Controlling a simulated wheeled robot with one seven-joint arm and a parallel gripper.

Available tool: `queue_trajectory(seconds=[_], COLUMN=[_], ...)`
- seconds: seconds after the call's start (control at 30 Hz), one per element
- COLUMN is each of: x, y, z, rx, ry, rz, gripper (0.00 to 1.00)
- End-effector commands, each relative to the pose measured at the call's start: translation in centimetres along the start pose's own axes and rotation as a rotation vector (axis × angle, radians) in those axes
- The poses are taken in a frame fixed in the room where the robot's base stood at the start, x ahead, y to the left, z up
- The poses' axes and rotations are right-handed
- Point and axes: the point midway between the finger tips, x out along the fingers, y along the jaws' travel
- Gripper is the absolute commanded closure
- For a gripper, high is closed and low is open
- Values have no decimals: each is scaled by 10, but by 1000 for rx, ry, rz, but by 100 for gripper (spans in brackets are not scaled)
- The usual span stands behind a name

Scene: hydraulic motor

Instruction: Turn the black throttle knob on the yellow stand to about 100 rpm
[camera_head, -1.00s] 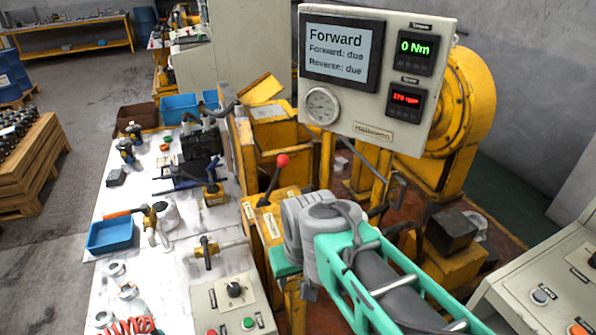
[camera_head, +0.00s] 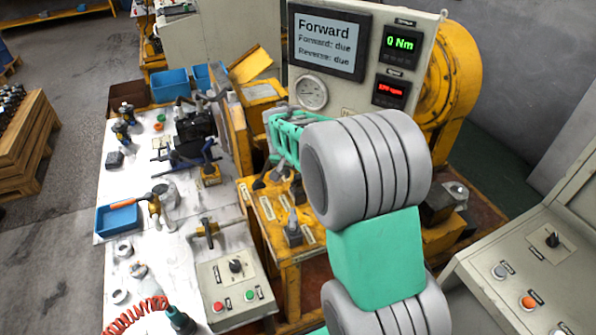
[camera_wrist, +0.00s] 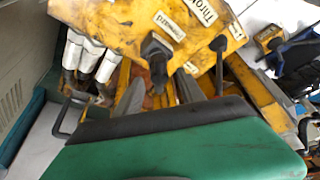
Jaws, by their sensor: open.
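The yellow stand (camera_head: 262,238) stands right of the white table, with white labels on its top. In the wrist view its scuffed yellow top (camera_wrist: 120,20) carries a partly cut-off throttle label (camera_wrist: 203,10) and a forward label. A black knob (camera_wrist: 157,52) stands beside the forward label, and a dark-tipped lever (camera_wrist: 218,46) stands to its right. My gripper (camera_wrist: 157,85) is open, its grey fingers apart and the knob just beyond them. I cannot tell whether they touch it. In the head view my arm hides part of the stand. A grey-topped fitting (camera_head: 293,230) shows on it.
The display panel (camera_head: 365,55) behind reads Forward and 0 Nm; its red rpm readout (camera_head: 391,92) is too small to read surely. White fittings (camera_wrist: 85,50) stand near the gripper. A control box (camera_head: 236,285) and a console (camera_head: 535,270) flank the arm.

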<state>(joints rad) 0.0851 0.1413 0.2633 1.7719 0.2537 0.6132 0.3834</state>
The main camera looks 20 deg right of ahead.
Motion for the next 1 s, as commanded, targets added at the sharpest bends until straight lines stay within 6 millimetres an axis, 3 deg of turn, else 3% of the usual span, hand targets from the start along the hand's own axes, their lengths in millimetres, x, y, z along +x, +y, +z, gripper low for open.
queue_trajectory(seconds=[0.23,0.8,1.0], x=[2,1,1], y=[0,0,0], z=[0,0,0], rx=[-1,-1,-1], ry=[0,0,0], rz=[0,0,0], gripper=[54,100,100])
